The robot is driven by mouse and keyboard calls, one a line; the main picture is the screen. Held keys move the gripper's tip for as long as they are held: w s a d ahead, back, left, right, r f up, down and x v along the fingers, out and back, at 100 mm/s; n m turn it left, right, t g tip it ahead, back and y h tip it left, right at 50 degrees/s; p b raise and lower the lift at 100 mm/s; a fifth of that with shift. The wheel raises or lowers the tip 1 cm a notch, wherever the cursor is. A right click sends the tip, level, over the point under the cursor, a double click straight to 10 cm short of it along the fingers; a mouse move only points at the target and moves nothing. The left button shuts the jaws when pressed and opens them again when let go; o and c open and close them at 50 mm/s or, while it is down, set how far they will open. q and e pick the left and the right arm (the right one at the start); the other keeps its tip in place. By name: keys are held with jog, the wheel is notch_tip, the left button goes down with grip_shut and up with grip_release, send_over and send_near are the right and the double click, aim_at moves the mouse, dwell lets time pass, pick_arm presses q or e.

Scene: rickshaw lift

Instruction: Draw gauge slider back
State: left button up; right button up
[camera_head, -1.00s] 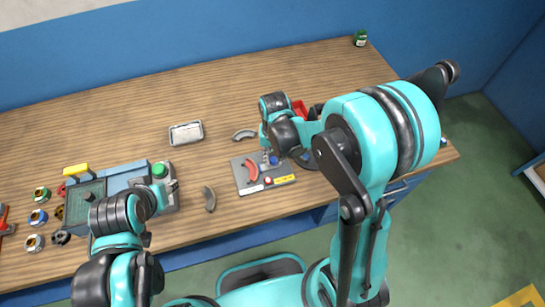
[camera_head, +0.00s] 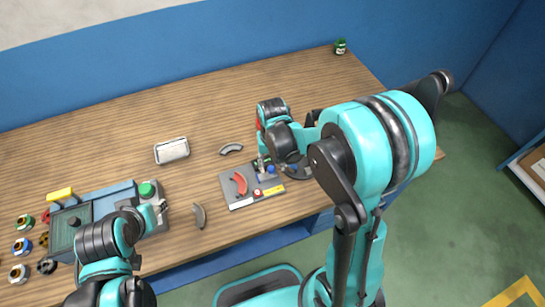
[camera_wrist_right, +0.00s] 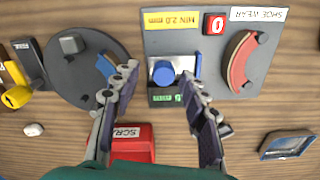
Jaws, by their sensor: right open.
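The shoe wear gauge is a grey plate (camera_head: 236,199) on the bench, and it also shows in the right wrist view (camera_wrist_right: 222,85). It carries a curved red shoe (camera_wrist_right: 240,60), a yellow "MIN 2.0" label, a red button and a green display (camera_wrist_right: 166,98). Its slider has a round blue knob (camera_wrist_right: 163,72). My right gripper (camera_wrist_right: 159,72) is open, with one fingertip on each side of the knob and gaps visible. In the head view my right gripper (camera_head: 262,165) is over the plate's back edge. My left gripper (camera_head: 158,207) is by a grey fixture; its jaws are unclear.
A dark round plate (camera_wrist_right: 78,68) and a red scrap bin (camera_wrist_right: 132,142) lie close to my right gripper. Loose curved shoes (camera_head: 199,215) and a metal tray (camera_head: 172,151) are on the bench. The fixture's green button (camera_head: 147,189) is near my left gripper.

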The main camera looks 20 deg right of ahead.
notch_tip(320, 180, up, 11)
jog(key=shift+r, duration=0.2)
jog(key=shift+d, duration=0.1)
dwell(0.5)
jog(key=n+t+b, duration=0.2)
jog(key=n+t, duration=0.1)
jog(key=t, duration=0.4)
send_near(273, 168)
jog(key=v, duration=0.7)
jog(key=shift+s+d, duration=0.15)
jog(key=shift+d, duration=0.05)
